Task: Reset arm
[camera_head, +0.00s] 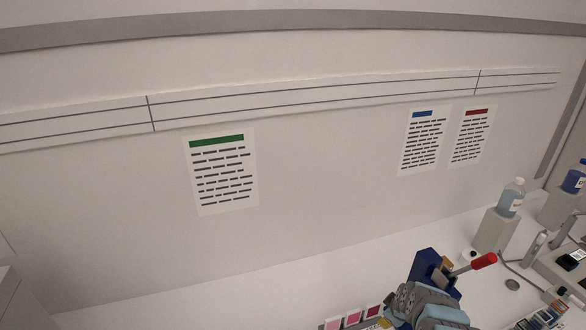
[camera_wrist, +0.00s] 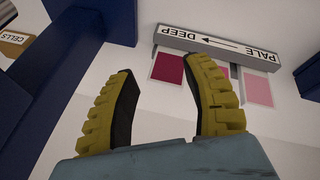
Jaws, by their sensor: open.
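My gripper (camera_wrist: 163,105) shows in the wrist view with its two yellow ridged fingers apart and nothing between them. Beyond the fingertips is a grey strip (camera_wrist: 220,45) labelled "DEEP" and "PALE" with an arrow, seen upside down. A dark magenta swatch (camera_wrist: 168,68) and a pale pink swatch (camera_wrist: 257,88) lie by it. In the head view, my grey and light-blue arm is at the bottom right, and my fingertips are hard to make out there. The pink swatches (camera_head: 353,317) show at the bottom edge, left of my arm. No jars are clearly visible.
A dark blue stand (camera_head: 426,268) with a red-handled part (camera_head: 484,261) is close behind my arm. Bottles (camera_head: 511,197) on grey blocks and small items crowd the right side. Blue structures flank the gripper in the wrist view, with a "CELLS" label (camera_wrist: 14,40). The bench's back left is clear.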

